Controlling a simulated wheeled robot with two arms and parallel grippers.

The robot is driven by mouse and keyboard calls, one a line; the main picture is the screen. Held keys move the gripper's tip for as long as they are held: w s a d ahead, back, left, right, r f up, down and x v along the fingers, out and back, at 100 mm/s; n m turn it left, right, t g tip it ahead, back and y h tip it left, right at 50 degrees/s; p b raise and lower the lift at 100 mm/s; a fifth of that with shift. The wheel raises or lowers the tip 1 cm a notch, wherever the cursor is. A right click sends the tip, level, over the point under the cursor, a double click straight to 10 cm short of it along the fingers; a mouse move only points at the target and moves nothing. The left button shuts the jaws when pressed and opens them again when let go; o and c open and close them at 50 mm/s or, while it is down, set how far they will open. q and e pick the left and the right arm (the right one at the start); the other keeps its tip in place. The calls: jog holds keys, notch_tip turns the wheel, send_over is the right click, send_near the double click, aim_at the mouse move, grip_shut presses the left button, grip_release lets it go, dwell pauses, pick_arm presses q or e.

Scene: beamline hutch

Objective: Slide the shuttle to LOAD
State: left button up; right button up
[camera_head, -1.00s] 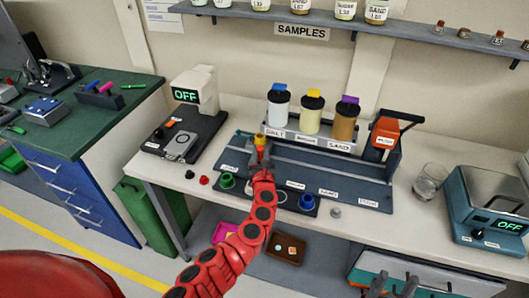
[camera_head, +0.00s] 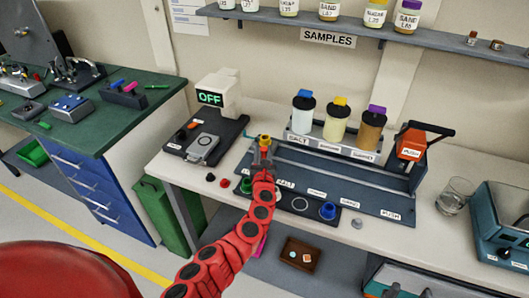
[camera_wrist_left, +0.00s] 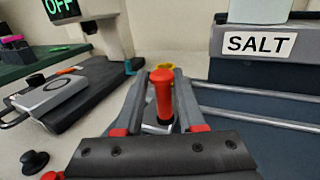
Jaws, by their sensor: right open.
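The shuttle shows as a yellow cup (camera_head: 265,140) with a red upright knob (camera_wrist_left: 163,98), at the left end of the dark rail station (camera_head: 370,198). My left gripper (camera_head: 263,152) is shut on the red knob, with a finger on each side in the left wrist view. Labels run along the station's front edge; SAND (camera_head: 350,203) and PUSH (camera_head: 391,215) lie to the right. The LOAD label cannot be made out; my left arm covers that part of the front edge. My right gripper (camera_head: 408,292) is open and empty at the bottom edge, partly cut off.
Three capped dispensers (camera_head: 336,120) stand behind the rails. An orange pusher (camera_head: 411,144) stands at the right end. A scale reading OFF (camera_head: 209,98) is left of the station. A green cup (camera_head: 245,186) and a blue cup (camera_head: 328,210) sit in front; a glass (camera_head: 455,195) stands right.

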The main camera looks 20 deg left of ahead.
pick_arm(q)
jog(key=shift+o, duration=1)
jog(key=shift+a, duration=0.15)
jog(key=shift+s+d+r, duration=0.1)
jog(key=shift+s+d, duration=0.1)
jog(key=shift+s, duration=0.15)
jog(key=b+v, duration=0.1)
jog(key=v, duration=1.5)
jog(key=shift+s, duration=0.3)
jog(key=shift+f, duration=0.2)
